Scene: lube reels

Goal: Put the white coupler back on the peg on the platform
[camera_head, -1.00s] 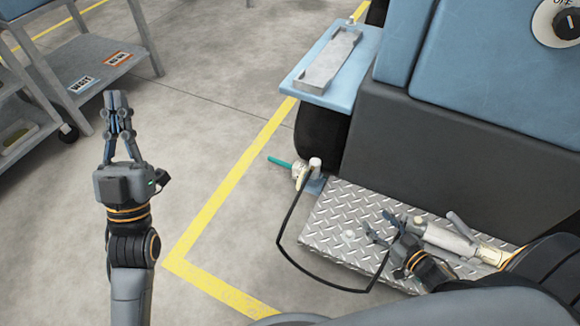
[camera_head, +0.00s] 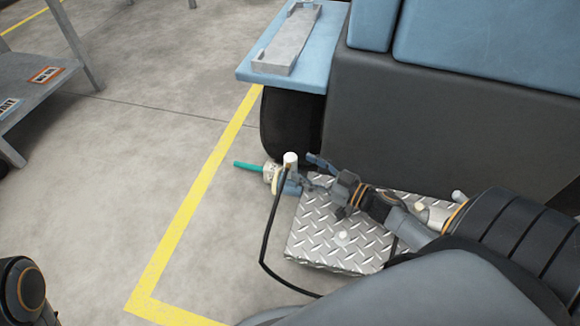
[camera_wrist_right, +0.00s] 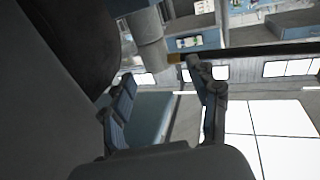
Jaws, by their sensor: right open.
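The white coupler (camera_head: 290,159) stands at the platform's left end in the head view, with a black hose hanging from it. In the right wrist view a pale cylinder (camera_wrist_right: 150,45), seemingly the coupler, shows just beyond the fingertips. My right gripper (camera_head: 304,174) is open beside the coupler, its fingers reaching left. I cannot tell whether they touch it. The diamond-plate platform (camera_head: 320,230) lies under my right arm. A small pale round knob (camera_head: 342,237) on it may be the peg. My left gripper is out of view.
A teal-handled tool (camera_head: 248,165) sticks out left beside the coupler. The hose (camera_head: 265,235) loops down in front of the platform. A blue shelf with a metal tray (camera_head: 285,45) and a dark machine body (camera_head: 430,125) stand behind.

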